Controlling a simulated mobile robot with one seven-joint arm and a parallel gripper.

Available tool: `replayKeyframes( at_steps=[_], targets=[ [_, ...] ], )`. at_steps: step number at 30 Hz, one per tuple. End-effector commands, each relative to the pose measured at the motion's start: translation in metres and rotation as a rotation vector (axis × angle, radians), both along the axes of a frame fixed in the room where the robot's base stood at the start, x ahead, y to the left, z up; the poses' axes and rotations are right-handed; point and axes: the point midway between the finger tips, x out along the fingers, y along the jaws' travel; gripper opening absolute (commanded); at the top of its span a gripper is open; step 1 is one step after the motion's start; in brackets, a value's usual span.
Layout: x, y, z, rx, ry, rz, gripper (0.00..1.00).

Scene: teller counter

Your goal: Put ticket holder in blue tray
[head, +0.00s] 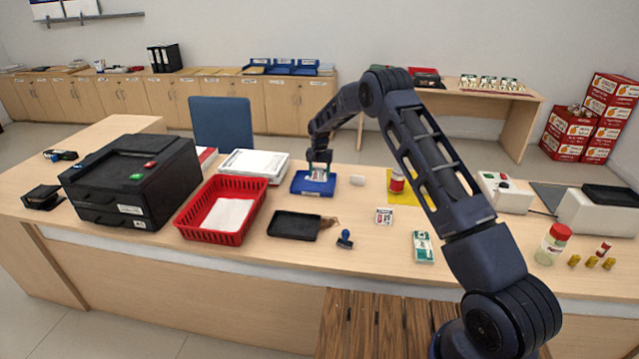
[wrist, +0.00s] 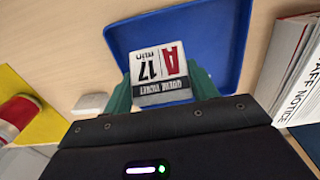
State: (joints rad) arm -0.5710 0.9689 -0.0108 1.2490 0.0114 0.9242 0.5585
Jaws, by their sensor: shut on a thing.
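The ticket holder (wrist: 161,70) is a small white piece with "A 17 min" and "QUEUE TICKET" printed on it. It shows in the wrist view between the green fingertips of my gripper (wrist: 165,90), which is shut on it. The blue tray (head: 300,188) lies on the counter in the head view, and its floor and rim fill the upper middle of the wrist view (wrist: 230,30). My gripper (head: 319,170) is over the tray with the ticket holder. I cannot tell whether the holder touches the tray floor.
A black tray (head: 294,226) and a blue stamp (head: 345,239) lie in front. A small white block (head: 357,180) and yellow mat (head: 402,197) are to the right.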

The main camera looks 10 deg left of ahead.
Motion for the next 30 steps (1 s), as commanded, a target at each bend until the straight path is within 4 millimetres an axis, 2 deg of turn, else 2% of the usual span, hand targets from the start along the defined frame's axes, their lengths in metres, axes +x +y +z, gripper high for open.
replayKeyframes(
  at_steps=[8, 17, 29, 30],
  targets=[
    [0.000, 0.000, -0.018, 0.000, -0.001, 0.000, 0.35],
    [0.000, 0.000, -0.054, 0.000, 0.000, 0.000, 0.35],
    [0.000, 0.000, -0.059, 0.000, 0.000, 0.000, 0.35],
    [0.000, 0.000, -0.058, 0.000, 0.000, 0.000, 0.66]
  ],
)
